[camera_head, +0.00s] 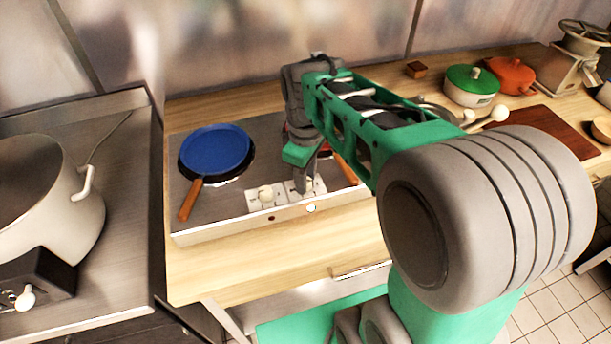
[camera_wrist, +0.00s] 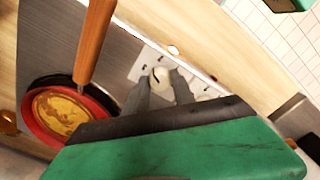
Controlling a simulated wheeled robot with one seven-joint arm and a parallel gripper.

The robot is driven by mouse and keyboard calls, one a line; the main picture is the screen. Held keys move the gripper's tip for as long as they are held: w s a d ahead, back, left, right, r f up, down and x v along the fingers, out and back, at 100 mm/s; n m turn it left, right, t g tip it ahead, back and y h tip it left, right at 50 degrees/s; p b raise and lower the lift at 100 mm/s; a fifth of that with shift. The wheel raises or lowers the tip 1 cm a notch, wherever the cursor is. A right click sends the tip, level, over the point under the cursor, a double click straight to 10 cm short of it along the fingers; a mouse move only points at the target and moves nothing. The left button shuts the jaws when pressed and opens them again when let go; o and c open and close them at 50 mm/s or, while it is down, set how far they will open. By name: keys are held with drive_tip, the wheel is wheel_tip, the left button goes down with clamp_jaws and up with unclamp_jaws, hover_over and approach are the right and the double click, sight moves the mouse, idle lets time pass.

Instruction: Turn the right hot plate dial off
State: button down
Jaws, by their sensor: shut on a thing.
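The steel two-burner hot plate (camera_head: 222,212) stands on the wooden counter. The right dial (camera_wrist: 159,77) is a cream knob on a white plate, with a dark mark on top. My gripper (camera_head: 305,186) points down at the right dial and is shut on it; in the wrist view a grey finger lies on either side of the knob. In the head view the fingers mostly hide this dial. The left dial (camera_head: 266,193) is free, beside my gripper. A small light (camera_head: 311,208) below the right dial looks bright; the spot (camera_head: 271,218) below the left dial is dark.
A blue pan (camera_head: 216,150) sits on the left burner, its wooden handle towards the front. A red pan (camera_wrist: 33,119) sits on the right burner, its handle (camera_wrist: 94,40) close to my gripper. A large pot (camera_head: 75,215) stands left. A green-lidded pot (camera_head: 471,86) stands back right.

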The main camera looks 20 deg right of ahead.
drive_tip(key=m, duration=0.3)
drive_tip(key=shift+m, duration=0.4)
drive_tip(key=m, duration=0.3)
drive_tip(key=shift+m, duration=0.3)
drive_tip(key=m, duration=0.4)
drive_tip(key=shift+m, duration=0.3)
drive_tip(key=m, duration=0.3)
drive_tip(key=shift+m, duration=0.3)
drive_tip(key=m, duration=0.3)
drive_tip(key=shift+m, duration=0.3)
drive_tip(key=m, duration=0.4)
drive_tip(key=shift+m, duration=0.3)
drive_tip(key=m, duration=0.3)
drive_tip(key=shift+m, duration=2.4)
